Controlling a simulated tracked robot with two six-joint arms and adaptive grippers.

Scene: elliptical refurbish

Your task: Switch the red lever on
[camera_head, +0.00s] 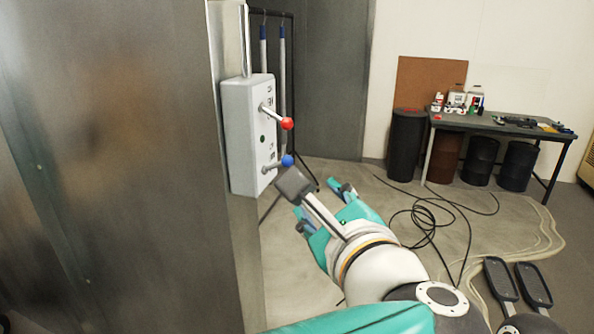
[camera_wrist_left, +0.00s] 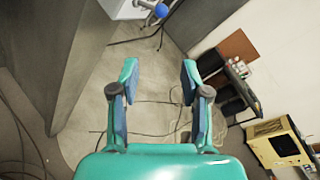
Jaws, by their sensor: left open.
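The red lever (camera_head: 287,123) sticks out from the upper face of a light grey control box (camera_head: 240,135) on the side of a metal cabinet. A blue-knobbed lever (camera_head: 287,160) sits below it, and its blue ball also shows at the top of the left wrist view (camera_wrist_left: 161,10). My left gripper (camera_head: 318,200) is open and empty, with teal fingers. It is below and to the right of the box, apart from both levers. In the left wrist view its fingers (camera_wrist_left: 159,75) stand wide apart over the floor. The red lever is not visible there. My right gripper is not in view.
A large metal cabinet panel (camera_head: 110,170) fills the left side. A workbench (camera_head: 500,125) with drums beneath stands at the back right. Black cables (camera_head: 430,215) lie on the floor. Two dark pedals (camera_head: 515,283) are at the lower right. The air right of the box is clear.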

